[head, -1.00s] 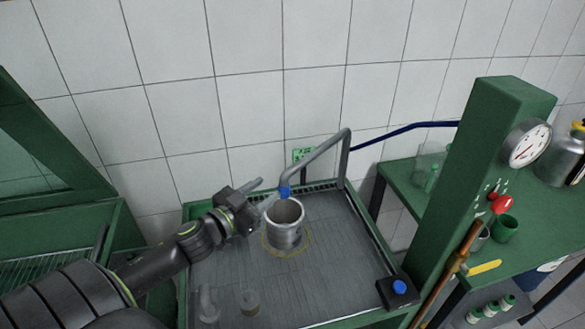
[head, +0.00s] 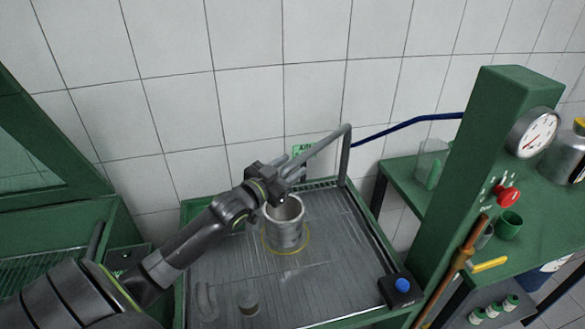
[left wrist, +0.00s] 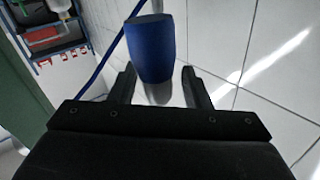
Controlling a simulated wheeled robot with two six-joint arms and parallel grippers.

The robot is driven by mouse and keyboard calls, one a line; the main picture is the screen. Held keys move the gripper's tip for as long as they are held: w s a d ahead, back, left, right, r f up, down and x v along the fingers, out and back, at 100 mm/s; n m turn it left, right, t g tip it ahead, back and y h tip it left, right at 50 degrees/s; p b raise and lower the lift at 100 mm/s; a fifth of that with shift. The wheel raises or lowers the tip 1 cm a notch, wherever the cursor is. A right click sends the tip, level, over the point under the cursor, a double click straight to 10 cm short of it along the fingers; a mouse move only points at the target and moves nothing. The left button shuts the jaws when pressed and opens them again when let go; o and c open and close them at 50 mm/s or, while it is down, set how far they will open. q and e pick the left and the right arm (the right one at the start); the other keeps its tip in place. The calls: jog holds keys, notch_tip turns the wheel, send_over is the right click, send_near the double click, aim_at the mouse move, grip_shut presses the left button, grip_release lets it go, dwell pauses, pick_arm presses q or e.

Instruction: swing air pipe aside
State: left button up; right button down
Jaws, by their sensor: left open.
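The grey air pipe (head: 325,142) rises from the back right corner of the tray and slopes left and down over a metal cylinder (head: 287,228). In the left wrist view its blue end (left wrist: 150,48) shows large, in line with the gap between my fingers. My left gripper (head: 296,172) is open at the pipe's lower end, just above and behind the cylinder. In the head view the gripper hides the blue end. I cannot tell if the fingers touch it. My right gripper is in neither view.
The cylinder stands upright within a yellow ring on the grey tray (head: 345,285). A box with a blue button (head: 402,286) sits at front right. A green post (head: 480,170) and bench stand right; a tiled wall is behind.

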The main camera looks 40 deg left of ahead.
pick_arm(q)
jog(key=shift+w+d, duration=0.1)
jog(key=shift+w, duration=0.6)
jog(key=shift+c, duration=0.2)
grip_shut()
